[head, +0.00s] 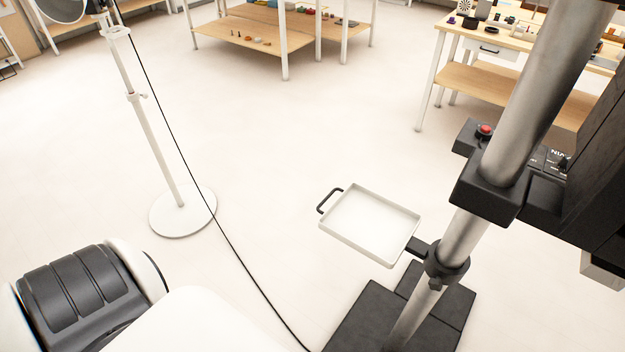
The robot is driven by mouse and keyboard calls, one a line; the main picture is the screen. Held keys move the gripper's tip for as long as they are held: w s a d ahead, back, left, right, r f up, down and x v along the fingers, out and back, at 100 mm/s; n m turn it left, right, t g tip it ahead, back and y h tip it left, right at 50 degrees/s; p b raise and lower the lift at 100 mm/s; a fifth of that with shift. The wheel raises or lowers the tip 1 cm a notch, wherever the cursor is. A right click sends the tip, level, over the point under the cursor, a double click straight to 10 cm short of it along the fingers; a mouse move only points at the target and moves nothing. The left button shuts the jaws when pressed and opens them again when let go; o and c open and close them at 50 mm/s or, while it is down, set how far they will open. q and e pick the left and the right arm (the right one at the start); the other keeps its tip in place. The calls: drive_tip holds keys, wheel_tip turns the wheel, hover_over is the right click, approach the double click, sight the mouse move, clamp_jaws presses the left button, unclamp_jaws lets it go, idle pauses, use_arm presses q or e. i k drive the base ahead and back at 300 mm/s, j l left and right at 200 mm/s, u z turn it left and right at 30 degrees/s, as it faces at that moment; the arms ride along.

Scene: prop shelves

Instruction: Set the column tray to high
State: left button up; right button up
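The column tray (345,241) is a shallow white tray with a raised rim and a black handle (325,201) on its far left side. A black bracket and collar (447,265) join it to a grey metal column (455,240). The tray sits low on the column, a little above the dark base plates (365,318), and looks level and empty. Higher on the column is a black block (490,192) with a red button (485,130) beside it. Neither of my grippers is in view.
A white stand with a round base (183,211) stands at left, and a black cable (222,232) runs down to the column base. Shelves (255,35) and a wooden table (470,80) holding small objects stand at the back. The floor between is clear.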

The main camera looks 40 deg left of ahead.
sight(376, 225)
drive_tip(key=j+z, duration=0.1)
drive_tip(key=j, duration=0.4)
drive_tip(key=k+j, duration=0.1)
drive_tip(key=j, duration=0.35)
drive_tip(key=j+z, duration=0.15)
drive_tip(key=j, duration=0.35)
drive_tip(key=k+j+z, duration=0.1)
drive_tip(key=j, duration=0.35)
drive_tip(key=k+j, duration=0.1)
drive_tip(key=j, duration=0.4)
drive_tip(key=z, duration=0.05)
